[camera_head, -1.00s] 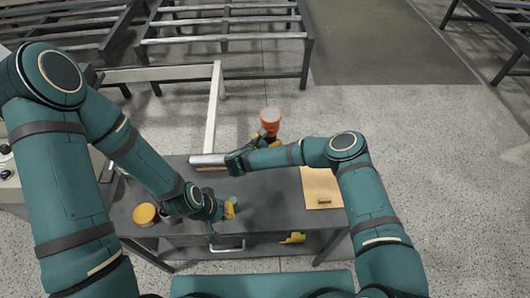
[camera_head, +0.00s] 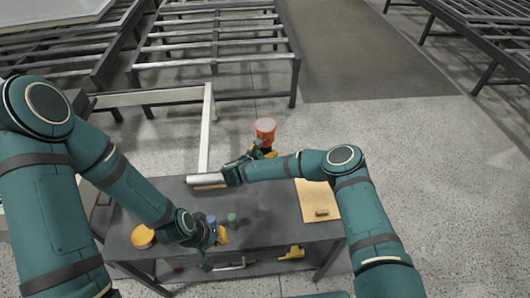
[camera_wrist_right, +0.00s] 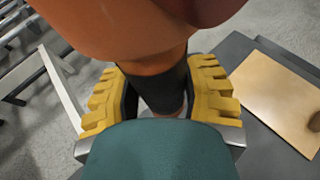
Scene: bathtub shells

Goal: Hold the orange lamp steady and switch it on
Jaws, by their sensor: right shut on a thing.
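The orange lamp (camera_head: 265,130) is held up beyond the far edge of the workbench. My right gripper (camera_head: 265,151) is shut around its dark, narrow lower part. In the right wrist view the orange body of the lamp (camera_wrist_right: 125,35) fills the top, and the yellow fingers (camera_wrist_right: 160,100) press on the black neck from both sides. The lamp's switch cannot be made out. My left gripper (camera_head: 218,244) is low over the front of the bench, well apart from the lamp. Its fingers are small and partly hidden, so their opening is unclear.
The dark bench (camera_head: 265,220) holds a silver roll (camera_head: 206,180), a tan board (camera_head: 317,200), a yellow-orange tin (camera_head: 143,237), and small blue (camera_head: 211,220) and green (camera_head: 232,219) items near my left gripper. A yellow tool (camera_head: 292,253) is on the lower shelf. Metal racks stand behind.

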